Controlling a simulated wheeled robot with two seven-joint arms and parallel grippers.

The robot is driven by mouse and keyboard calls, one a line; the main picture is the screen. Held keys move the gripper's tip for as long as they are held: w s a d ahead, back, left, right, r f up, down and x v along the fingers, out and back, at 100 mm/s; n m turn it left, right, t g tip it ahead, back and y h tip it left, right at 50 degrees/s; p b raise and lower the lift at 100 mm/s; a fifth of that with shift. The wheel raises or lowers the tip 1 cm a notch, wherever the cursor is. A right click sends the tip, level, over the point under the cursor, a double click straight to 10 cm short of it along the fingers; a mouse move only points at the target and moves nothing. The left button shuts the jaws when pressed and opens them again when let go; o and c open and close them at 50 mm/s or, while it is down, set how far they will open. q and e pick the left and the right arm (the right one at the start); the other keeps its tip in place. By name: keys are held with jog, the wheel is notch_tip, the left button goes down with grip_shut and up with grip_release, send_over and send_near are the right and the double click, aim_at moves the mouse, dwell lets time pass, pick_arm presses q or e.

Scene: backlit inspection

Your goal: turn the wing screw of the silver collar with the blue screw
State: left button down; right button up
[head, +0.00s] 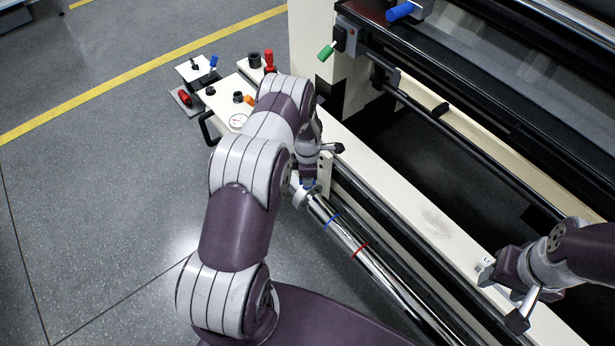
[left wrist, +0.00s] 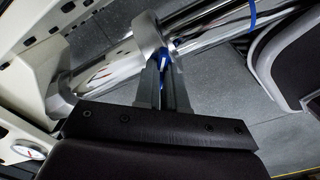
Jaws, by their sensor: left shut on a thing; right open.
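The silver collar (head: 299,195) sits around the shiny bar (head: 345,238) near its upper end, and it shows larger in the left wrist view (left wrist: 148,34). Its blue wing screw (left wrist: 170,48) is between the fingers of my left gripper (left wrist: 163,62), which is shut on it. In the head view my left arm partly covers the collar, and the left gripper (head: 309,185) is at its upper side. The fingers hide much of the screw. My right gripper (head: 503,296) is open and empty over the machine's pale rail at the lower right, apart from the bar.
The bar carries a blue ring (head: 332,219) and a red ring (head: 361,249). A cream rail (head: 425,215) runs beside it. A green-handled lever (head: 327,52) and a blue handle (head: 401,11) are on the machine. A cart with small parts stands behind my left arm. Floor at left is clear.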

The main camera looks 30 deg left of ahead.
pick_arm(q)
jog(key=shift+n, duration=0.7)
dwell(0.6)
jog(key=c, duration=1.2)
grip_release()
notch_tip(320, 180, up, 13)
jog(key=p, duration=0.2)
jog(key=shift+f+p, duration=0.15)
jog(key=shift+p, duration=0.25)
